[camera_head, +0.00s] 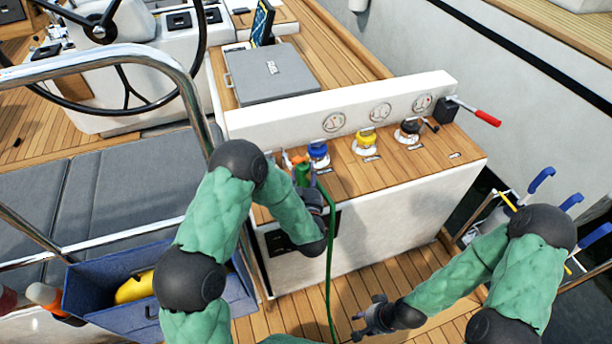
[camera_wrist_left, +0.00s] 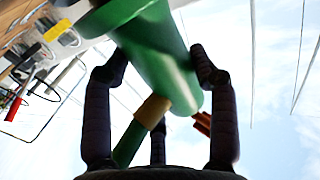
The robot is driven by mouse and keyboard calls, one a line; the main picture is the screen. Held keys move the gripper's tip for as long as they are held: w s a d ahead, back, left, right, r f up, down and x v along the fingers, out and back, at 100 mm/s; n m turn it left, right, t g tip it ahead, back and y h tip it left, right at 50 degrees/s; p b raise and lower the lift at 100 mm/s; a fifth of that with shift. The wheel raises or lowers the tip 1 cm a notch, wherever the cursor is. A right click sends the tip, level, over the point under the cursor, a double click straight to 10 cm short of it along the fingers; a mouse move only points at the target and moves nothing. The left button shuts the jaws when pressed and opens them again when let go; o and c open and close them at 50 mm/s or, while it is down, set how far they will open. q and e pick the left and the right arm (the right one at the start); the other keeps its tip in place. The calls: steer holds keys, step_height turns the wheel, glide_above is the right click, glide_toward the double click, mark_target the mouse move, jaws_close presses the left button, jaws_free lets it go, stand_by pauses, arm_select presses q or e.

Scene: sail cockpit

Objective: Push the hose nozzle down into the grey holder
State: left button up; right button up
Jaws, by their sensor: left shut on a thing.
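The green hose nozzle (camera_head: 303,174) is at the left end of the wooden-topped console, beside the blue winch-like fitting. My left gripper (camera_head: 312,196) is shut on it. The green hose (camera_head: 330,270) hangs from the gripper down past the console front to the deck. I cannot make out the grey holder; the gripper and nozzle may hide it. My right gripper (camera_head: 368,317) is low over the deck, empty, with its fingers apart.
Blue (camera_head: 318,152), yellow (camera_head: 366,141) and black (camera_head: 408,131) fittings stand along the console top (camera_head: 440,160). A red-handled lever (camera_head: 480,116) is at its right end. A blue bin (camera_head: 95,290) and steel rail (camera_head: 150,55) are at left.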

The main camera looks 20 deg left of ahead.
arm_select(q)
steer(key=shift+r, duration=0.1)
stand_by(0.9)
steer(key=shift+f+b, duration=0.55)
steer(key=shift+b, duration=0.2)
steer(key=o, duration=1.3)
steer(key=shift+f, duration=0.15)
steer(key=shift+s, duration=0.15)
steer(key=shift+p+v, duration=0.3)
steer(key=shift+v, duration=5.1)
